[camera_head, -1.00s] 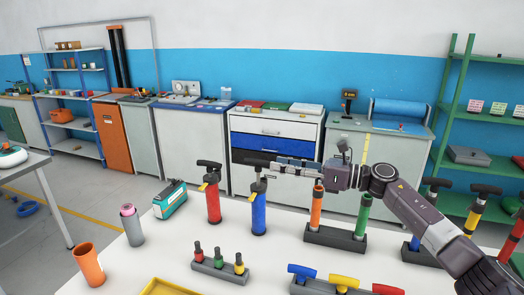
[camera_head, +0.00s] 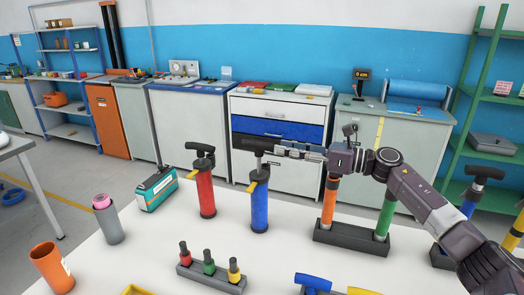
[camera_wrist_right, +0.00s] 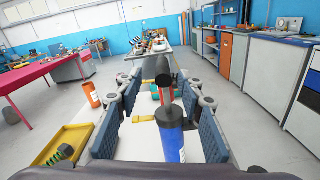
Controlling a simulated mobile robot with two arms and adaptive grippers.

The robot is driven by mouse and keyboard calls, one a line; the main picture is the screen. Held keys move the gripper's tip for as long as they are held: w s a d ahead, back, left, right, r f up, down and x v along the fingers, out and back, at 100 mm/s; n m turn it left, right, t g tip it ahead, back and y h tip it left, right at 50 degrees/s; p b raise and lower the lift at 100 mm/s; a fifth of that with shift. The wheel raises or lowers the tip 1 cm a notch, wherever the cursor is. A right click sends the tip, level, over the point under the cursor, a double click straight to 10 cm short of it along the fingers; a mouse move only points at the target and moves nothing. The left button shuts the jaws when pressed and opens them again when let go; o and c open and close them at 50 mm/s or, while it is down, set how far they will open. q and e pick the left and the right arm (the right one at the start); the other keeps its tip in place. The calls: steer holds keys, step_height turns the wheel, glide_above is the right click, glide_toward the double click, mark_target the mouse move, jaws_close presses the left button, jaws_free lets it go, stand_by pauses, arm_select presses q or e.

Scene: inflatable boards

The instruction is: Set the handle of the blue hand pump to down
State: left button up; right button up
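The blue hand pump (camera_head: 260,207) stands upright on the white table, with a yellow spout near its top. Its black handle (camera_head: 253,143) sits above the body on a short visible stretch of rod. My right gripper (camera_head: 281,150) is level with the handle, coming in from its right. In the right wrist view, its two blue-padded fingers (camera_wrist_right: 158,112) are wide apart. The pump's black top and blue body (camera_wrist_right: 172,147) show between them, with no clear contact. My left gripper is not in view.
A red pump (camera_head: 205,193) stands just left of the blue one. An orange and green pump pair (camera_head: 328,203) in a dark base stands to the right, under my right arm. A rack of small red, green and yellow pieces (camera_head: 211,275) lies in front.

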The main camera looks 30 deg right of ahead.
mark_target(265, 144)
steer(key=p+x, duration=0.3)
steer(key=x, duration=0.3)
steer(key=shift+w+f, duration=0.1)
steer(key=shift+w, duration=0.3)
steer(key=shift+w+a+f, duration=0.2)
steer(key=shift+w+a, duration=0.15)
steer(key=shift+w, duration=0.1)
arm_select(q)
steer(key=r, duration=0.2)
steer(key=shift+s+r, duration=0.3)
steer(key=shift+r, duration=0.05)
arm_select(e)
steer(key=shift+a, duration=0.1)
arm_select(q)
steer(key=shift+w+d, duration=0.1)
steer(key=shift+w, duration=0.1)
arm_select(e)
jaws_close()
